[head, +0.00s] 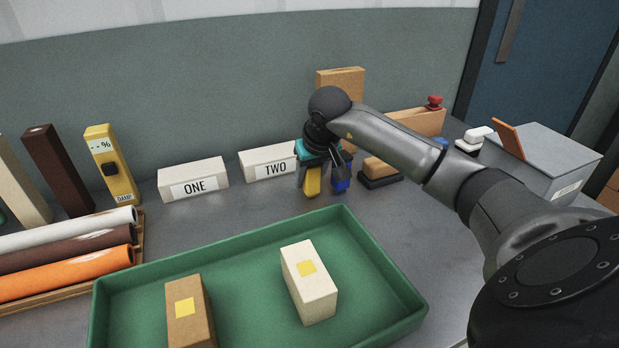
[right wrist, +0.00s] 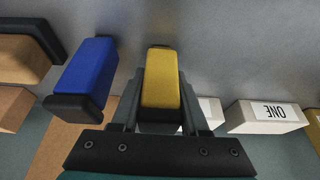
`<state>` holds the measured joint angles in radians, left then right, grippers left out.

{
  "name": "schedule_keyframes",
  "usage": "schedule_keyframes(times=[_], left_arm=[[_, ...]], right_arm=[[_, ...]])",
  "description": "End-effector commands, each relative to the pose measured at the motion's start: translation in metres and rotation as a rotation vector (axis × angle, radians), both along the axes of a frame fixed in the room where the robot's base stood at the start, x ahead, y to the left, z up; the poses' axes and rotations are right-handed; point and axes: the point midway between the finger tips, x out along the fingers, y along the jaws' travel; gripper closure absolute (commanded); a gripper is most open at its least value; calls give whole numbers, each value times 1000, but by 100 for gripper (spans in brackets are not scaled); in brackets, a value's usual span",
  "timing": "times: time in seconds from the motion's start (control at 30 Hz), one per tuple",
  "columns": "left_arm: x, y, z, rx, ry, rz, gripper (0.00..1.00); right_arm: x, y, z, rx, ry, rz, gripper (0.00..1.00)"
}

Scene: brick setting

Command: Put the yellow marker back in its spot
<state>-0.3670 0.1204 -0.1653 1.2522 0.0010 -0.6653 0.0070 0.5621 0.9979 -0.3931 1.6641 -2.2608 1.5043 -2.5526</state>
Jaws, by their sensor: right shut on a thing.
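The yellow marker (head: 312,182) is a chunky yellow block with a dark end. My right gripper (head: 318,170) is shut on it, with a finger on each side in the right wrist view (right wrist: 160,112), where the yellow marker (right wrist: 162,80) fills the space between them. It is at the back of the grey table, just right of the block labelled TWO (head: 268,162). A blue marker (head: 340,183) with a dark end is close on its right; it also shows in the right wrist view (right wrist: 90,72). I cannot tell whether the yellow marker touches the table. My left gripper is not in view.
A block labelled ONE (head: 193,180) stands further left. A green tray (head: 350,222) with two yellow-marked blocks lies in front. Brown blocks and a dark-based eraser (head: 380,175) are to the right, near a grey bin (head: 545,160). Rolls lie at left.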

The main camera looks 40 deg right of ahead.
Motion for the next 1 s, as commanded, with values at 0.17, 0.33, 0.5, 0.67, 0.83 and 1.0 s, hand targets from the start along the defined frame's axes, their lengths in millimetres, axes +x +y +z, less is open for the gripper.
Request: schedule_keyframes(times=[0.17,0.33,0.5,0.67,0.83,1.0], left_arm=[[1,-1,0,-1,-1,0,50],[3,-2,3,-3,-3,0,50],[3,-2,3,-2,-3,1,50],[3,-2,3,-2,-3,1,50],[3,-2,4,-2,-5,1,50],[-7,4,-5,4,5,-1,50]], right_arm=[[0,0,-1,0,-1,0,91],[0,0,-2,0,0,-1,44],[0,0,-2,0,0,-1,26],[0,0,-2,0,0,0,26],[0,0,0,0,0,0,26],[-5,1,15,-2,-2,1,26]])
